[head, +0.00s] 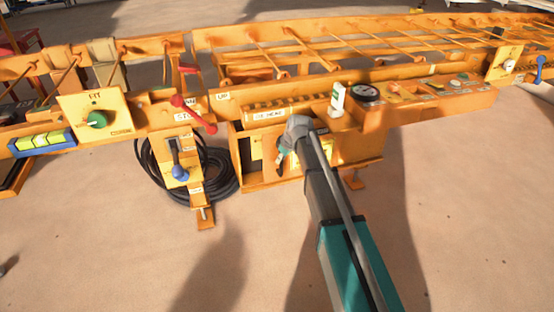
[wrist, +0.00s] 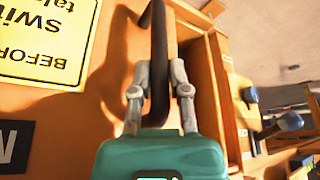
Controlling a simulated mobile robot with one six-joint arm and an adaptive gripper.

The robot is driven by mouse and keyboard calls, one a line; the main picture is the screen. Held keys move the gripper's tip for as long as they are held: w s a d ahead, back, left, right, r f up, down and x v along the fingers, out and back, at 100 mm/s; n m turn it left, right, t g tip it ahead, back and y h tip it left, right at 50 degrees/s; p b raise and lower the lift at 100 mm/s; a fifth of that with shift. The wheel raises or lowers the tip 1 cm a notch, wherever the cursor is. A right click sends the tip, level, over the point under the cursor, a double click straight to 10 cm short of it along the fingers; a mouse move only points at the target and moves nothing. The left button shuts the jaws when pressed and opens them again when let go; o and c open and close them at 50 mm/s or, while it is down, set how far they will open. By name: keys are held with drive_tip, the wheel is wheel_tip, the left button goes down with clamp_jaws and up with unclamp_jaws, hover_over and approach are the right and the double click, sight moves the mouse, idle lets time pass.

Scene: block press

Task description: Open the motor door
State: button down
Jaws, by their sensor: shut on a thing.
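The motor door is the orange panel (wrist: 60,108) in the wrist view, with a yellow printed sign (wrist: 45,35) on it. A dark bar handle (wrist: 158,40) stands out from the panel. My gripper (wrist: 157,82) is shut on this handle, one grey finger on each side. In the head view my gripper (head: 282,155) is at the front of the orange motor box (head: 358,172), and my arm hides much of the door. A dark recess shows at the box's left side. I cannot tell exactly how far the door stands from its frame.
Left of the box are a post with a blue lever (head: 179,172), a coiled black hose (head: 222,170) and a red lever (head: 193,113). A green knob panel (head: 96,120) is farther left. The floor in front is clear.

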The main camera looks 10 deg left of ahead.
drive_tip(key=shift+d, duration=0.1)
drive_tip(key=shift+s, duration=0.1)
drive_tip(key=c, duration=0.6)
unclamp_jaws()
